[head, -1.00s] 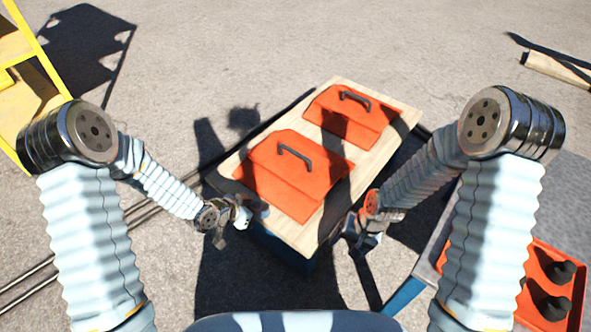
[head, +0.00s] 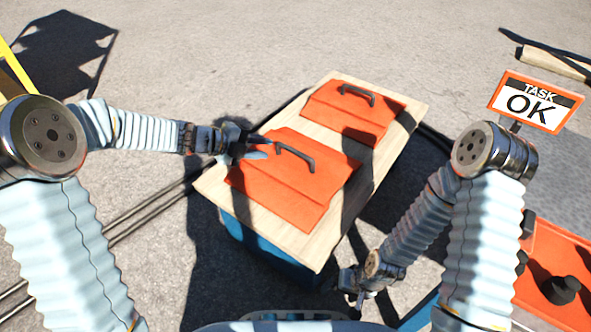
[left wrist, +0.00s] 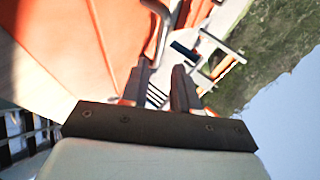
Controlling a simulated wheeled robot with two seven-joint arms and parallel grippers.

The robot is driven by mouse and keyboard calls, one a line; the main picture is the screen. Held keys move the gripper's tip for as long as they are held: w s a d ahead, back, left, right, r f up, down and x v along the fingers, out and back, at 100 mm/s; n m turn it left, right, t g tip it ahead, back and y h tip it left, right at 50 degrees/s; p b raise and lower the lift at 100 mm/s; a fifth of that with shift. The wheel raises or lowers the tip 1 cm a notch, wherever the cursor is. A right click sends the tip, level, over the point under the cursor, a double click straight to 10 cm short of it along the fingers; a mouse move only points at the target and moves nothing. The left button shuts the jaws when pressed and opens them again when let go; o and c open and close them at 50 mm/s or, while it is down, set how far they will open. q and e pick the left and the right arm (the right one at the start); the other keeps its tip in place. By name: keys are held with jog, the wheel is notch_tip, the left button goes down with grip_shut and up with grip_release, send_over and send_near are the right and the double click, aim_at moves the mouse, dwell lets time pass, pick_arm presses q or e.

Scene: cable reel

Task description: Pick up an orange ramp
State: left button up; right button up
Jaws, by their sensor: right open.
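Two orange ramps with dark handles lie on a wooden-topped table (head: 318,246). The near ramp (head: 285,192) is at the front and the far ramp (head: 335,108) is behind it. My left gripper (head: 262,147) is open at the left edge of the near ramp, with its fingers pointing towards that ramp's handle (head: 297,155). In the left wrist view the fingers (left wrist: 160,88) stand apart, with an orange surface (left wrist: 70,40) filling the left side. I cannot tell whether they touch the ramp. My right gripper (head: 355,292) is open and empty, low in front of the table's right side.
A sign reading "TASK OK" (head: 537,102) stands at the right. An orange tray (head: 545,262) with black parts is at the lower right. Cables (head: 150,215) run along the ground at left. A yellow frame (head: 14,68) stands at the far left. Open pavement lies behind the table.

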aim_at(291, 151)
pick_arm(q)
jog(key=b+x, duration=0.1)
jog(key=x, duration=0.4)
jog(key=shift+w+d+f, duration=0.1)
jog(key=shift+d+f, duration=0.2)
jog(key=b+x, duration=0.1)
jog(key=x, duration=0.4)
jog(key=shift+w+d+b, duration=0.1)
jog(key=shift+d+b, duration=0.05)
jog(key=shift+b, duration=0.15)
grip_shut()
dwell(0.6)
jog(key=shift+r, duration=0.15)
